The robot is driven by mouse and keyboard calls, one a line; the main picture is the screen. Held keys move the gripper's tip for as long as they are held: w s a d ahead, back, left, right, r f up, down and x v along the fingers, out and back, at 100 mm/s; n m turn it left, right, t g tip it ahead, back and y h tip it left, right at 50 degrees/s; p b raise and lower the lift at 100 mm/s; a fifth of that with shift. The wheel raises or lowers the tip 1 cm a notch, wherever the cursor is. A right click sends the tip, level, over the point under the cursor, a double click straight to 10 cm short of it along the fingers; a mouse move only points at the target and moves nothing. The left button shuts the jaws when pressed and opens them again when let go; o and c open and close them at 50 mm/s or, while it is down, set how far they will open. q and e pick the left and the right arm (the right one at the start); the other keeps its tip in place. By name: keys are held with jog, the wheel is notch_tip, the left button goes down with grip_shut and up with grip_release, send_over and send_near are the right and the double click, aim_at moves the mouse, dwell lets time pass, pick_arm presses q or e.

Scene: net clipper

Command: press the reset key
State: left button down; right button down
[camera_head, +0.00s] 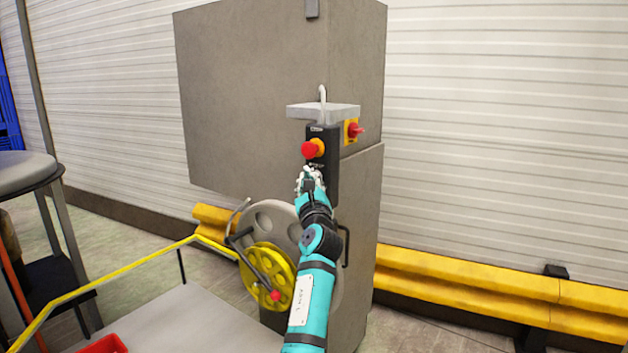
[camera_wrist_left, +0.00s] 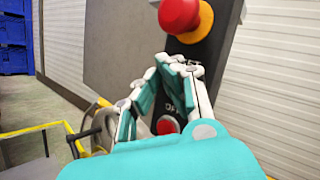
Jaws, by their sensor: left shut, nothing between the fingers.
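A black control box (camera_head: 333,152) hangs on the grey machine cabinet. Its large red mushroom button (camera_head: 310,149) on a yellow collar also shows in the left wrist view (camera_wrist_left: 180,14). My left gripper (camera_head: 311,177) is shut and empty, with its fingertips in front of the box's lower face, below the mushroom button. In the left wrist view the fingertips (camera_wrist_left: 178,62) are close to the panel; I cannot tell whether they touch it. A smaller red round button (camera_wrist_left: 167,125) shows past the fingers. I cannot make out a reset key; the fingers hide part of the panel.
A red switch on a yellow plate (camera_head: 354,131) is on the cabinet's side. A grey shelf (camera_head: 323,110) juts out above the box. A yellow wheel (camera_head: 267,275) with a crank stands below left. A yellow barrier (camera_head: 460,277) runs along the wall.

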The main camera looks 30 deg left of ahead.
pick_arm(q)
jog(key=shift+w, duration=0.25)
dwell(0.5)
jog(key=shift+s+p, duration=0.85)
jog(key=s+p, duration=0.5)
jog(key=shift+a, duration=0.25)
